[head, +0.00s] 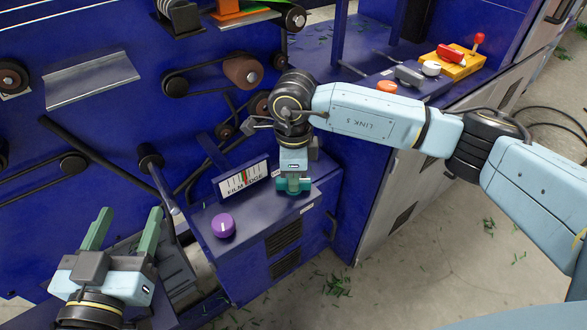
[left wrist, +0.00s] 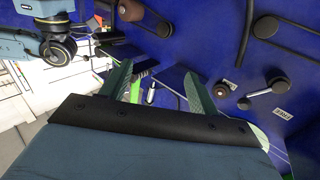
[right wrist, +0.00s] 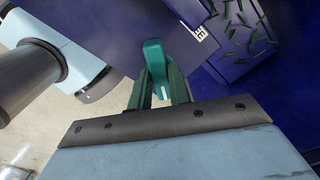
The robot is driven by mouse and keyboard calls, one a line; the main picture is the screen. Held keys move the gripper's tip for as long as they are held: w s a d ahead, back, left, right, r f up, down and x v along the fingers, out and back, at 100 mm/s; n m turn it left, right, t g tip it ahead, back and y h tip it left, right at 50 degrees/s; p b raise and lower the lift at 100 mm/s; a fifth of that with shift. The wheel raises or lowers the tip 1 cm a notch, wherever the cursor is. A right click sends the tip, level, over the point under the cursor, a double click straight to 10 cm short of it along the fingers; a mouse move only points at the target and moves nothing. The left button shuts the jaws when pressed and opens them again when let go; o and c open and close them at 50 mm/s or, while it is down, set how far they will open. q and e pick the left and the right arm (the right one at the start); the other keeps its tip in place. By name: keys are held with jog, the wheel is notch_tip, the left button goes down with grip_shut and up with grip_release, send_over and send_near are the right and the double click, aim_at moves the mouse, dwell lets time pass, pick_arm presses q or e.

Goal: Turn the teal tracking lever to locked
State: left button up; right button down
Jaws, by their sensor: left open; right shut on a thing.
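The teal tracking lever (right wrist: 154,58) shows between the fingers of my right gripper (right wrist: 160,85) in the right wrist view. In the head view my right gripper (head: 294,184) points down at the top of the blue control box (head: 318,196), shut on the lever, which is mostly hidden by the fingers there. The lever's markings are too small or hidden to tell its setting. My left gripper (head: 122,228) is open and empty at the lower left, apart from the box. Its green fingers also show in the left wrist view (left wrist: 155,85).
A purple knob (head: 223,225) and a FILM EDGE gauge (head: 243,179) sit on the box left of my right gripper. Rollers (head: 243,70) and belts cover the blue machine wall. An orange button (head: 386,87) and a yellow box with a red lever (head: 455,62) stand at the upper right.

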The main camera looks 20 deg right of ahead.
jog(key=m+p, duration=0.2)
jog(key=m, duration=0.2)
jog(key=shift+r+m, duration=0.15)
jog(key=shift+m, duration=0.15)
jog(key=m+p, duration=0.2)
jog(key=shift+m, duration=0.3)
jog(key=shift+m+p, duration=0.55)
jog(key=shift+m, duration=0.75)
pick_arm(q)
jog(key=s+a+f+g+y, duration=0.2)
jog(key=s+a+f+g, duration=0.2)
jog(key=s+f+g, duration=0.2)
jog(key=s+a+f+g+y, duration=0.2)
jog(key=s+f+g, duration=0.5)
jog(key=f, duration=0.4)
jog(key=shift+a+f+n+g+y+p, duration=0.25)
jog(key=shift+a+n+g+y+p, duration=0.25)
jog(key=shift+a, duration=0.4)
pick_arm(e)
jog(key=shift+m, duration=0.5)
jog(key=c, duration=1.3)
grip_release()
